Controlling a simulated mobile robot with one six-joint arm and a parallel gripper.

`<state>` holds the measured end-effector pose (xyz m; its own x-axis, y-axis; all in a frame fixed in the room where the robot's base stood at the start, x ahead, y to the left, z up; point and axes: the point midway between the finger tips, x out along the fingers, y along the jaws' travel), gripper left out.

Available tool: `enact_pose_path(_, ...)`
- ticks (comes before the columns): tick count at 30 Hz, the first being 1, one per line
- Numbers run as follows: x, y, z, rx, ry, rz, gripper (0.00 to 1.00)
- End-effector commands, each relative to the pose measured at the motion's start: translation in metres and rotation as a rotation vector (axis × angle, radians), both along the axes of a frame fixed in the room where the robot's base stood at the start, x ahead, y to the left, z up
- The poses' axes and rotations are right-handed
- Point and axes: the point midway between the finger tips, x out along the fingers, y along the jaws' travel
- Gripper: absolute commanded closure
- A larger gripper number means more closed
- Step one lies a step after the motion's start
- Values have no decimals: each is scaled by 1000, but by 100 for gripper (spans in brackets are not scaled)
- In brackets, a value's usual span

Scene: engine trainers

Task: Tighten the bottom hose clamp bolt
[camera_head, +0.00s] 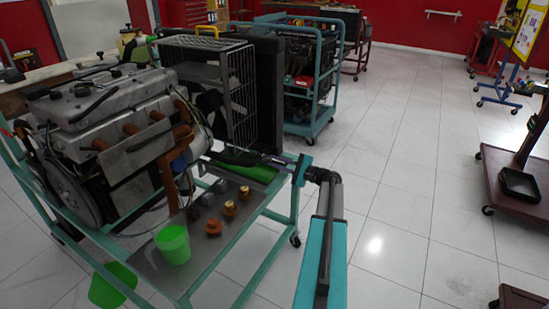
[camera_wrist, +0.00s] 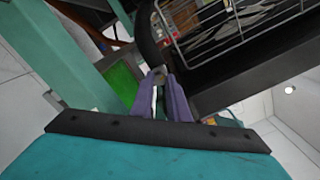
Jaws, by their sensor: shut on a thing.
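My gripper (camera_wrist: 158,73) has its two purple fingers nearly together at the tips, shut on a small grey piece at the bottom hose, where the clamp bolt sits. The bolt is too small and too covered by the fingertips to make out its shape. The black bottom hose (camera_wrist: 148,38) curves down to just beyond the fingertips in the wrist view. In the head view the hose (camera_head: 234,157) runs low beside the radiator, and my gripper (camera_head: 277,161) reaches it from the right, over the cart's edge. The clamp band itself is not clear.
The engine (camera_head: 110,115) stands on a teal cart with a wire-guarded radiator (camera_head: 240,95). A green cup (camera_head: 173,243) and several small copper and gold parts stand on its lower tray. Another teal cart (camera_head: 315,125) is behind.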

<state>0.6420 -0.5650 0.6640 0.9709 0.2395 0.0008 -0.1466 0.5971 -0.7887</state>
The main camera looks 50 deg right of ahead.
Motion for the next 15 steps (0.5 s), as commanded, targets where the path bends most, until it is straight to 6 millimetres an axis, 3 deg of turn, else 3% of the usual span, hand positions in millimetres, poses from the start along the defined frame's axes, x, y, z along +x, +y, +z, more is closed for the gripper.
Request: enact_pose_path(15, -1, 2, -1, 343, 89, 4, 100)
